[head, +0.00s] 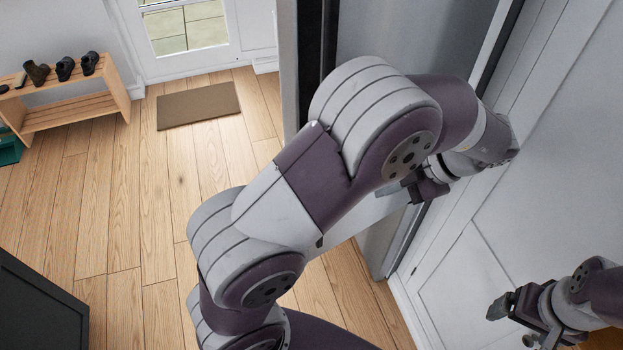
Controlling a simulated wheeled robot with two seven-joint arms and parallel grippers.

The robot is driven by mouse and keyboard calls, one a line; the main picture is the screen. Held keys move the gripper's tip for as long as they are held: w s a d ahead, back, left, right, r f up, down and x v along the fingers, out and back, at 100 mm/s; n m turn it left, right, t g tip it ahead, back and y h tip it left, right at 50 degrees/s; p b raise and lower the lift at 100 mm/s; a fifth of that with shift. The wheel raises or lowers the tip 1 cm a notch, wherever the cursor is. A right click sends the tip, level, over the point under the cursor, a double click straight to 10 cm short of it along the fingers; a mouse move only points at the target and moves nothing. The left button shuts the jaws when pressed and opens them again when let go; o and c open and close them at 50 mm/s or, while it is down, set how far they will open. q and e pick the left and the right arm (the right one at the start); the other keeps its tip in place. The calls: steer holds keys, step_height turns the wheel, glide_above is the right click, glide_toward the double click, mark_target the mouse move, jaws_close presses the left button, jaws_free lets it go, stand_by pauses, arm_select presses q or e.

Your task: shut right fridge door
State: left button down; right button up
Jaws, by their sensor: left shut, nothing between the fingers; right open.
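A tall grey panel, seemingly part of the fridge (400,40), stands at the upper middle right in the head view. It has a silver edge (300,60) with a dark vertical strip beside it. I cannot tell which part is the right door or how far open it is. My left arm crosses in front and hides much of it. My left gripper (418,189) is shut and empty, in front of the panel's lower right part; contact is unclear. My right gripper (499,307) is open and empty at the lower right, in front of a white panelled surface (465,275).
A wooden shoe rack (75,108) with several shoes stands at the left. A brown mat (198,105) lies before a white glazed door (190,45). A dark object (38,310) fills the lower left corner. The wooden floor (150,200) between is clear.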

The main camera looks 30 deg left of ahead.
arm_select(q)
steer(key=w+a+r+p+x, duration=0.1)
steer(key=p+x, duration=0.3)
steer(key=x, duration=0.7)
steer(key=shift+w+a, duration=0.45)
steer(key=shift+a, duration=0.15)
steer(key=shift+a+p, duration=0.15)
steer(key=shift+p, duration=0.15)
